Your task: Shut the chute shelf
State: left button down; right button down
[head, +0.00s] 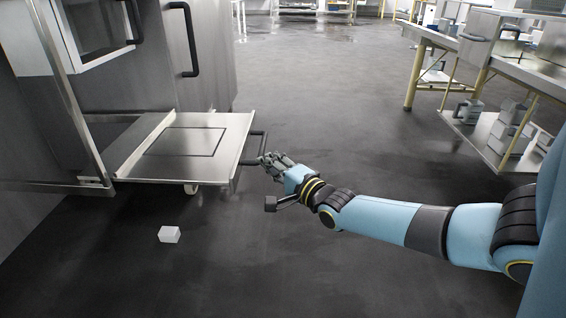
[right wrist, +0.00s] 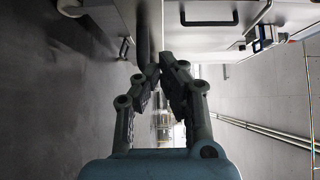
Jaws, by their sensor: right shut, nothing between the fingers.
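The chute shelf (head: 170,150) is a flat metal tray with raised side rims, pulled out from the steel machine at the left of the head view. Its dark handle (head: 254,148) is on its right end. My right gripper (head: 264,160) is at that handle, with its fingers together and nothing held between them. Whether the fingers touch the handle I cannot tell. In the right wrist view the fingertips (right wrist: 160,72) meet near the middle of the picture. My left gripper does not show.
A small white block (head: 169,234) lies on the floor in front of the shelf. The steel machine (head: 200,50) with black handles stands behind it. A workbench (head: 515,65) with several metal boxes is at the right. The dark floor between is clear.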

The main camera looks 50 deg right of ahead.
aim_at(190, 164)
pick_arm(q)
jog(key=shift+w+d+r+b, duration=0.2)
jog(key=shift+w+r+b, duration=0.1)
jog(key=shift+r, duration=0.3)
pick_arm(e)
jog(key=shift+w+a, duration=1.3)
jog(key=shift+w, duration=0.05)
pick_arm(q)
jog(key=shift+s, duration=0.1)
